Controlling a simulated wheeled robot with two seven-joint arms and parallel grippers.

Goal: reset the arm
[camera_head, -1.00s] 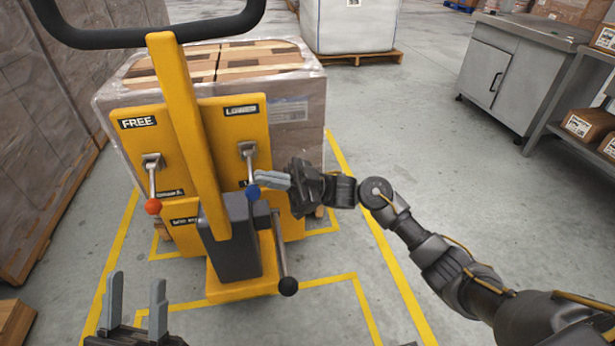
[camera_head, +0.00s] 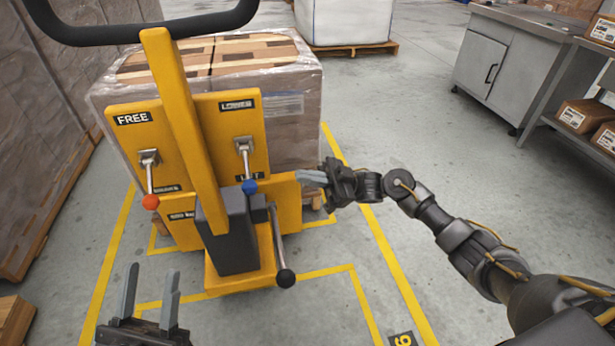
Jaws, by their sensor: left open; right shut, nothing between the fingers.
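My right gripper (camera_head: 310,178) is shut and empty, to the right of the yellow lift truck (camera_head: 182,120). A gap shows between it and the blue-knobbed lever (camera_head: 245,165), which hangs down under the "LOWER" label. The red-knobbed lever (camera_head: 150,180) hangs down under the "FREE" label on the left panel. My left gripper (camera_head: 149,292) is open and empty at the bottom left, in front of the truck's base.
A wrapped pallet load (camera_head: 295,120) stands behind the truck. A black handle bar (camera_head: 140,35) crosses the top left. A grey cabinet (camera_head: 485,65) and a shelf with boxes (camera_head: 578,115) stand at the right. Floor between them is clear.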

